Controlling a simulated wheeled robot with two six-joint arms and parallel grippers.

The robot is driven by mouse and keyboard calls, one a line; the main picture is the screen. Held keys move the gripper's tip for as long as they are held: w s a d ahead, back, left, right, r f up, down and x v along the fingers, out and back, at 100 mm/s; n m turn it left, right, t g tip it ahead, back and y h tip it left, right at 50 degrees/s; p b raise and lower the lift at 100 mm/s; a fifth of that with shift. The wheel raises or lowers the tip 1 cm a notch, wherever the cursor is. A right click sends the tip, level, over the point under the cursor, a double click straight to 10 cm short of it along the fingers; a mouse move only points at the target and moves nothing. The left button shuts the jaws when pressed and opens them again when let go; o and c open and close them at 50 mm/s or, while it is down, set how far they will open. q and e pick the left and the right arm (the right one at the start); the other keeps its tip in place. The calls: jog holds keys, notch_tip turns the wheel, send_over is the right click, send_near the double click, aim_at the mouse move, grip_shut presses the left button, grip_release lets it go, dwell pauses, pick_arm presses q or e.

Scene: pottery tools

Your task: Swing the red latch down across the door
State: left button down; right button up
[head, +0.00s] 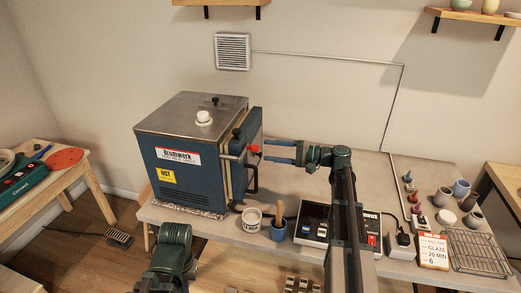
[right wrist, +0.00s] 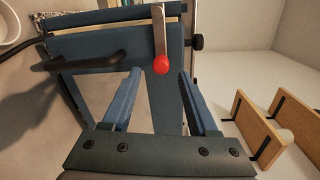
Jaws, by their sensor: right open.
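The kiln (head: 190,150) is a blue box with a grey lid, standing at the left of the table. Its blue door (head: 256,124) is on the right side; in the right wrist view the door (right wrist: 120,48) fills the upper middle. The latch is a metal bar (right wrist: 159,28) ending in a red knob (right wrist: 161,65); the red knob (head: 254,149) also shows in the head view. My right gripper (head: 266,151) is open, its blue fingers pointing at the door, the knob in line with the gap between them. I cannot tell whether they touch it. My left fingers are not visible.
A dark door handle (right wrist: 95,61) sticks out beside the latch. Below the door stand a white cup (head: 252,217) and a blue pot with a wooden-handled tool (head: 278,230). A control box (head: 312,222) lies under my right arm. Small pots and a wire rack (head: 478,252) are at the right.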

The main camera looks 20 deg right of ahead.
jog(key=v, duration=0.8)
jog(key=shift+s+d, duration=0.15)
jog(key=shift+d, duration=0.15)
jog(key=s+a+f+n+g+h, duration=0.35)
jog(key=a+f, duration=0.35)
jog(key=a, duration=0.5)
jog(key=s+a+f+n+g+h, duration=0.2)
jog(key=s+a+f+g, duration=0.4)
jog(key=a, duration=0.6)
jog(key=s+a+f+n+h, duration=0.3)
jog(key=s+f+h, duration=0.1)
jog(key=s+h, duration=0.1)
jog(key=s+a+f+n+h, duration=0.3)
jog(key=s+n+h, duration=0.1)
jog(key=s, duration=0.3)
jog(key=shift+a+f+h, duration=0.4)
jog(key=shift+h, duration=0.25)
jog(key=shift+g, duration=0.25)
